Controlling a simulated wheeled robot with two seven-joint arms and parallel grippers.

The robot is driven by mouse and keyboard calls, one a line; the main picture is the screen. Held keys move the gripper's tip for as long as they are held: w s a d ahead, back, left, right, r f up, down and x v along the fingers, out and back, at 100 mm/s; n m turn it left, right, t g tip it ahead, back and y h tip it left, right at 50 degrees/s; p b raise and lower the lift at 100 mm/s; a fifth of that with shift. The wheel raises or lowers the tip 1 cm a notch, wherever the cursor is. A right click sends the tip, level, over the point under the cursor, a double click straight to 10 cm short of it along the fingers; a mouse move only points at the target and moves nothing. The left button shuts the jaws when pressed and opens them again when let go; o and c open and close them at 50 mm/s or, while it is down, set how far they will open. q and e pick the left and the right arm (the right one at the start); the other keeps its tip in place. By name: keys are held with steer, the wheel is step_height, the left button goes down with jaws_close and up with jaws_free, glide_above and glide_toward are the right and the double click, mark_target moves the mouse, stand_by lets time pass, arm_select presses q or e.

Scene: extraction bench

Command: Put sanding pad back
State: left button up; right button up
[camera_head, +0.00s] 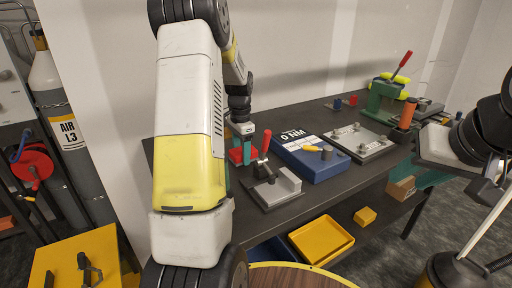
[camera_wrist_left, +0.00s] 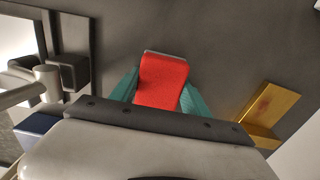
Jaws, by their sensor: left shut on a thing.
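My left gripper (camera_head: 243,146) is low over the left end of the bench, with teal fingers on either side of a red block, which I take to be the sanding pad (camera_wrist_left: 162,82). The fingers are shut on the pad in the left wrist view (camera_wrist_left: 160,98). In the head view the pad (camera_head: 237,156) is partly hidden by my left arm. Whether it touches the bench top I cannot tell. My right gripper (camera_head: 416,182) is at the right, near the front edge of the bench, beside a brown block (camera_head: 401,188); its jaw state is unclear.
A grey clamp fixture (camera_head: 284,184) with a red handle stands close to the right of the left gripper. Beyond it are a blue box (camera_head: 311,161) and a metal plate (camera_head: 363,143). A green press (camera_head: 382,97) stands farther back. A yellow tray (camera_head: 321,239) lies below the bench top.

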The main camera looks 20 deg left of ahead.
arm_select(q)
steer(key=shift+f, duration=0.1)
steer(key=o, duration=1.5)
steer(key=shift+c, duration=0.2)
step_height(320, 180, up, 12)
steer(key=s+d+r+n+t+h, duration=0.1)
steer(key=s+d+r+n+t, duration=0.25)
steer(key=s+d+r, duration=0.65)
steer(key=s+d+f+n+t, duration=0.1)
steer(key=s+d+n, duration=0.1)
steer(key=s, duration=0.5)
steer(key=s+d+f+n+t+h, duration=0.1)
steer(key=s+d+f+n, duration=0.1)
steer(key=s, duration=0.6)
steer(key=shift+d+t, duration=0.25)
steer(key=shift+t, duration=0.1)
steer(key=shift+s, duration=0.1)
